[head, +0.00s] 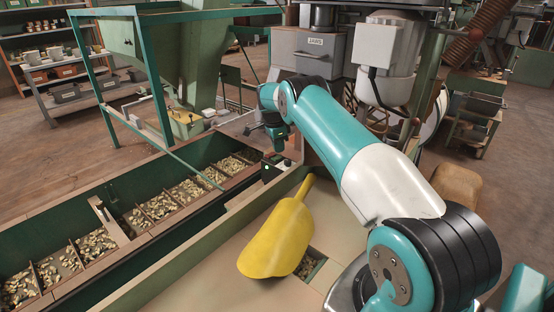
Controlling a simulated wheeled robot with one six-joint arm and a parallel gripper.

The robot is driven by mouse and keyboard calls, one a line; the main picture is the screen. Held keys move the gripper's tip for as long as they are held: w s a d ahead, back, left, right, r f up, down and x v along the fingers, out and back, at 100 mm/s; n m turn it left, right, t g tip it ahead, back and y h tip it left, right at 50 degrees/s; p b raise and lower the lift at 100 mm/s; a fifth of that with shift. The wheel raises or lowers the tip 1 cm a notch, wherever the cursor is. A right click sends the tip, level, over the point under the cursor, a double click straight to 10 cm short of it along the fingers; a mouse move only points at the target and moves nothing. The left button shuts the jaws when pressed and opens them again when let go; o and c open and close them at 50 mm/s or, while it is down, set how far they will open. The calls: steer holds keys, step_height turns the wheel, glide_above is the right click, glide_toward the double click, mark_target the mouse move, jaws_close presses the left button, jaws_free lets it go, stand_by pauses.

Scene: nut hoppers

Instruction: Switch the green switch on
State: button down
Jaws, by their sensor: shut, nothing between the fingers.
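A small dark box (275,172) stands on the rim of the green trough, near the middle of the view. A small bright green spot (288,163) shows on its top at the right, and appears to be the green switch. It is too small to tell its position. My gripper (279,149) points down just above the box, close to the green spot. It is shut with nothing in it. I cannot tell whether its tips touch the box or switch.
A yellow scoop (280,238) lies on the tan surface in front of the box. A long green trough (150,245) with several compartments of nuts runs to the left. A green hopper on a frame (160,85) stands behind. Grey machinery (318,45) rises behind my arm.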

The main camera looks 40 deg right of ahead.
mark_target(278, 157)
step_height(278, 157, up, 7)
steer(key=p, duration=0.4)
stand_by(0.5)
stand_by(0.4)
